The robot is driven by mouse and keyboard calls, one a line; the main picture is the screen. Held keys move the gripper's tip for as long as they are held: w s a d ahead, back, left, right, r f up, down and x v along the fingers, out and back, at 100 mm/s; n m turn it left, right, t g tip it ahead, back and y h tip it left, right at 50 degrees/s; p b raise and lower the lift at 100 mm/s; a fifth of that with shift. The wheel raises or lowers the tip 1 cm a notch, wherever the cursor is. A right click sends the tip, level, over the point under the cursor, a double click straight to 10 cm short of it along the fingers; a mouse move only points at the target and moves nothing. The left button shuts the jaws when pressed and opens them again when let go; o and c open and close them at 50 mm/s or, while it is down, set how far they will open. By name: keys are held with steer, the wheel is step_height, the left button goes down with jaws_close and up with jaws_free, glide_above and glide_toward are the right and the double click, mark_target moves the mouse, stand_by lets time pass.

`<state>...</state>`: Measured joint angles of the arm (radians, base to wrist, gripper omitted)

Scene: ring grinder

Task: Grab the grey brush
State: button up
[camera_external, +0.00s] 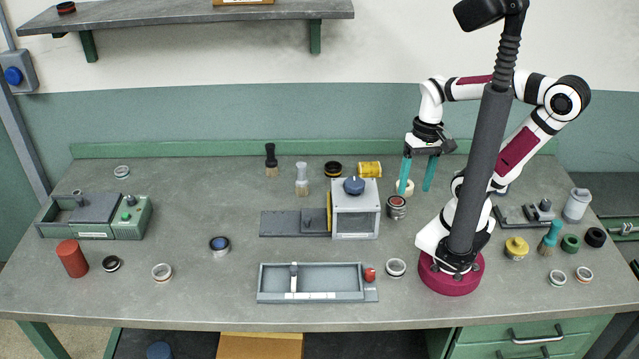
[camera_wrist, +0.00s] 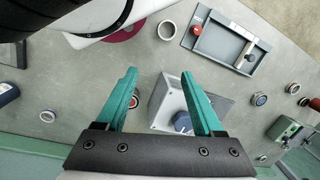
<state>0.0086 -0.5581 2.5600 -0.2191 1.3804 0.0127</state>
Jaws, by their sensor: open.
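The grey brush (camera_external: 302,180) has a light grey handle and tan bristles. It stands upright on the bench left of the white box machine in the external view. I cannot make it out in the wrist view. My gripper (camera_external: 416,187) has two teal fingers pointing down. It is open and empty, above the bench and to the right of the white machine, well away from the brush. Its spread fingers also show in the wrist view (camera_wrist: 159,75).
The white machine (camera_external: 355,215) with a blue knob stands between my gripper and the brush. A black brush (camera_external: 271,160) and a black-and-yellow ring (camera_external: 333,169) are near the grey brush. A yellow spool (camera_external: 370,169) lies behind the machine. A grey tray (camera_external: 330,297) is at the front.

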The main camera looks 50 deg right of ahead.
steer(key=w+a+f+n+t+y, duration=0.1)
steer(key=w+a+t, duration=0.1)
steer(key=w+a, duration=0.35)
steer(key=w+a+t+y, duration=0.1)
steer(key=w+a+t, duration=0.15)
steer(key=w, duration=0.65)
steer(key=m+t+h, duration=0.2)
steer(key=t+h, duration=0.5)
steer(key=h, duration=0.5)
glide_toward(299, 164)
steer(key=x, duration=0.9)
steer(key=f+x, duration=0.1)
steer(key=x, duration=0.3)
steer(key=shift+d+f, duration=0.2)
steer(key=shift+d, duration=0.05)
jaws_close()
